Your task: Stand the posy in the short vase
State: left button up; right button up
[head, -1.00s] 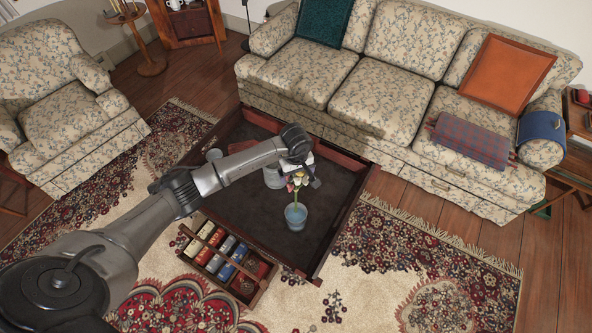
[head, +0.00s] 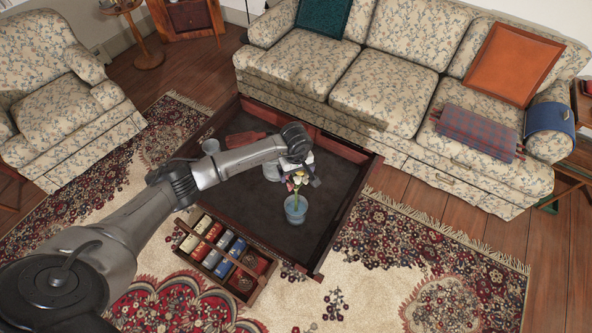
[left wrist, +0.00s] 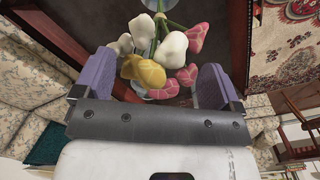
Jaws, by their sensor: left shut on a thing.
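The posy (head: 296,181), with white, yellow and pink flowers on green stems, is in my left gripper (head: 302,176). In the left wrist view the flower heads (left wrist: 172,50) lie between the two purple fingers of the left gripper (left wrist: 152,84), which is shut on the posy. A blue-grey vase (head: 296,210) stands upright on the dark tray-like table, directly below the flowers. The stems run down to its mouth; I cannot tell how deep they reach. A paler vessel (head: 271,172) stands behind, partly hidden by the gripper. My right gripper is out of view.
The low table (head: 335,235) has a raised wooden rim. A divided box (head: 225,255) of colourful packets is at its near left edge. A reddish flat object (head: 246,138) lies beyond my arm. The sofa (head: 385,95) borders the far side. The table's right part is clear.

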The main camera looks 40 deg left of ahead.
pick_arm(q)
jog(key=shift+f+b, duration=1.45)
jog(key=shift+f, duration=0.4)
jog(key=shift+f+b, duration=0.5)
jog(key=shift+f, duration=0.15)
jog(key=o, duration=0.9)
notch_tip(320, 180, up, 12)
jog(key=shift+r+p, duration=0.2)
jog(key=shift+p, duration=0.25)
jog(key=shift+r, duration=0.65)
